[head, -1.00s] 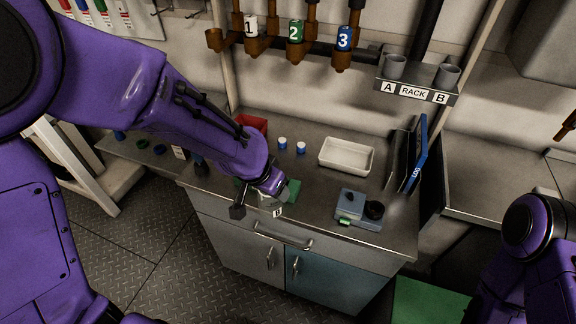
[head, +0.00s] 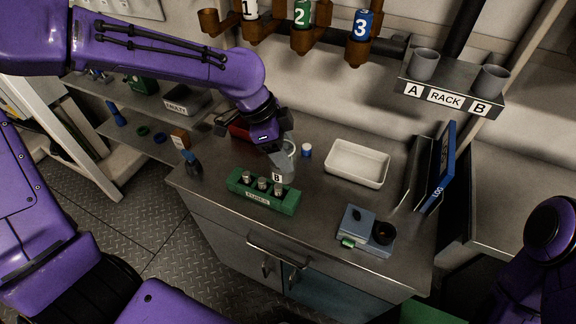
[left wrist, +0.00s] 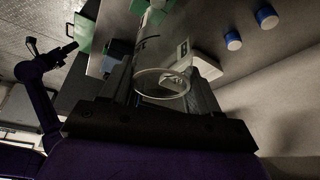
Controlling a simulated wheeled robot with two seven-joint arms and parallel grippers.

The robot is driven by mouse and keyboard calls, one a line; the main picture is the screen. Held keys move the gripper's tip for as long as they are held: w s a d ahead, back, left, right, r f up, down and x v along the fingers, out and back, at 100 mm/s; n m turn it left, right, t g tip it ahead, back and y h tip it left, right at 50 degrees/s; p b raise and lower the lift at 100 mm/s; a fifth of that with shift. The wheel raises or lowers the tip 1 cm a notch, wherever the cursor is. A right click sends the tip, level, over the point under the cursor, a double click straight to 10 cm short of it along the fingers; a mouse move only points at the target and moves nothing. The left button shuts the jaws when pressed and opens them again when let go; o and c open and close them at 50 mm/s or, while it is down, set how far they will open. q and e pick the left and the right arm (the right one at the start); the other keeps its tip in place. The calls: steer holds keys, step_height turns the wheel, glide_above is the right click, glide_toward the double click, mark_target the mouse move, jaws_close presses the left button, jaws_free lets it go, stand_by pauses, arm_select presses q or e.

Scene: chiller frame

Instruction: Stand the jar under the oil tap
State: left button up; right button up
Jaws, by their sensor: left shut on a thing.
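A clear jar (head: 286,165) with a label B hangs roughly upright in my left gripper (head: 283,143), which is shut on its upper part. The jar is just behind the green tube block, and I cannot tell its height above the counter. In the left wrist view its round rim (left wrist: 162,84) shows between the fingers. Three brown taps are on the wall pipe above: tap 1 (head: 249,32) with a white band, tap 2 (head: 302,40) green, tap 3 (head: 359,51) blue. None is marked as oil that I can read.
Rack A/B (head: 450,90) is on the wall.

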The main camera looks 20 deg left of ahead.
arm_select(q)
steer(key=shift+w+a+f+p, duration=0.15)
steer(key=shift+w+a+f, duration=0.35)
steer(key=shift+w+f, duration=0.75)
steer(key=shift+w+a+f+p, duration=0.2)
steer(key=shift+w+a+f, duration=0.35)
steer(key=shift+f, duration=1.35)
steer(key=shift+w+a+f+p, duration=0.15)
steer(key=shift+w+a+f, duration=0.3)
steer(key=shift+w+f, duration=0.85)
steer(key=shift+s+f, duration=0.25)
steer(key=shift+s, duration=0.15)
steer(key=shift+f, duration=0.1)
steer(key=o, duration=1.1)
